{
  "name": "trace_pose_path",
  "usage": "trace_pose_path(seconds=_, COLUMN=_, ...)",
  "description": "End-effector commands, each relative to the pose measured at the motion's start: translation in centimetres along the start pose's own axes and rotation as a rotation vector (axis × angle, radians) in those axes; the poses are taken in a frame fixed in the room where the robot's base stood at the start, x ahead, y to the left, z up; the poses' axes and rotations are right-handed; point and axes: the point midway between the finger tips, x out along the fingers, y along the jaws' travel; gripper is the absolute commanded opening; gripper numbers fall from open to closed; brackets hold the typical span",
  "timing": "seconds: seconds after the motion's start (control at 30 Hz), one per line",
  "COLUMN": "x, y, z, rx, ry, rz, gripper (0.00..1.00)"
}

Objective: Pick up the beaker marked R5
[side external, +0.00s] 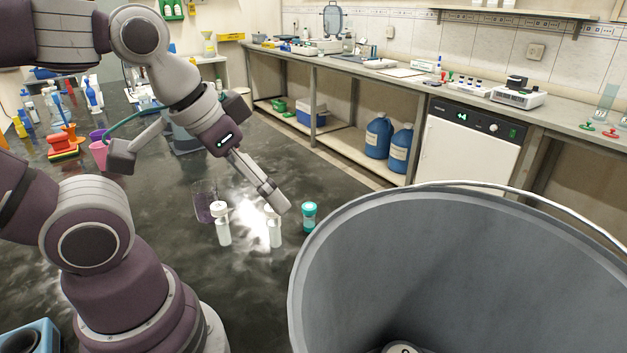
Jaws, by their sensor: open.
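A clear, purple-tinted beaker (202,203) stands on the dark bench, left of and behind a white-capped vial. Its marking cannot be read here, so I cannot confirm it is R5. My gripper (276,198) is to the right of the beaker, pointing down and to the right. It is open with nothing seen between its fingers, which look nearly edge-on. Its tip overlaps the top of a second vial (274,232) in this view; I cannot tell whether they touch.
A white-capped vial (222,227) and a teal-capped jar (309,218) stand near the gripper. A large grey bucket (330,260) fills the lower right. A pink cup (99,155) and bottles stand at left.

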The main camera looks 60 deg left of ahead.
Motion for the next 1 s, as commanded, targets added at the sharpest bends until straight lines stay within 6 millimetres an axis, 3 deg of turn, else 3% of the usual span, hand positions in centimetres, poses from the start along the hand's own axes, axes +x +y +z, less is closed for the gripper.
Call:
trace_pose_path(seconds=0.23, x=0.0, y=-0.1, z=-0.1, rx=-0.008, ry=-0.001, rz=-0.003, gripper=0.90)
trace_pose_path(seconds=0.33, x=0.7, y=-2.0, z=-1.1, rx=-0.130, ry=-0.018, rz=-0.045, gripper=0.90)
trace_pose_path(seconds=0.43, x=2.4, y=-7.1, z=-2.5, rx=-0.404, ry=-0.043, rz=-0.150, gripper=0.90)
trace_pose_path(seconds=0.5, x=3.8, y=-11.9, z=-2.4, rx=-0.615, ry=-0.056, rz=-0.243, gripper=0.90)
trace_pose_path(seconds=0.6, x=5.2, y=-18.5, z=-0.3, rx=-0.875, ry=-0.068, rz=-0.375, gripper=0.90)
trace_pose_path(seconds=0.7, x=6.0, y=-23.2, z=2.6, rx=-1.057, ry=-0.077, rz=-0.480, gripper=0.90)
trace_pose_path(seconds=0.8, x=6.3, y=-25.6, z=4.7, rx=-1.152, ry=-0.082, rz=-0.541, gripper=0.90)
trace_pose_path(seconds=1.0, x=8.8, y=-27.2, z=6.5, rx=-1.181, ry=-0.089, rz=-0.559, gripper=0.90)
